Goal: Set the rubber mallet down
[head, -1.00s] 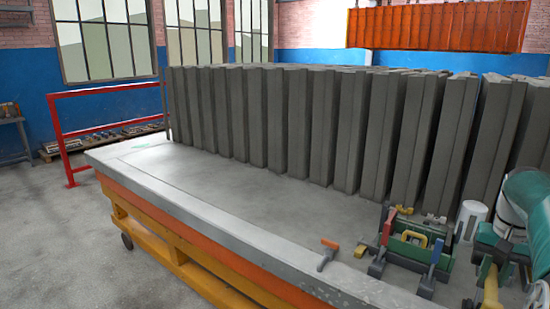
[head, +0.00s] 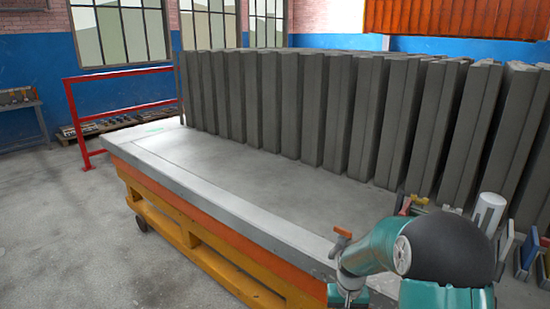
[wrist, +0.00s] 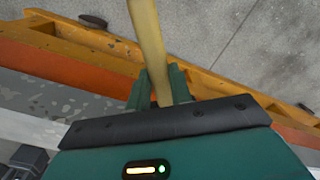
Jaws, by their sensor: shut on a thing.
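In the wrist view, my gripper (wrist: 159,86) is shut on the pale wooden handle (wrist: 149,40) of the rubber mallet. The handle runs up out of the top of that view, and the mallet's head does not show. Below the handle are the orange side of the table and the grey floor. In the head view, my gripper (head: 346,294) is low at the right, by the table's front edge, and the mallet cannot be made out there. The grey table top (head: 230,170) has a wide bare stretch at its left and middle.
A row of tall grey panels (head: 310,110) stands along the table's back. A small orange-handled tool (head: 340,241) lies at the front edge, close to my arm. A white cylinder (head: 489,212) and other tools stand at the right. A red rail (head: 120,115) is beyond the left end.

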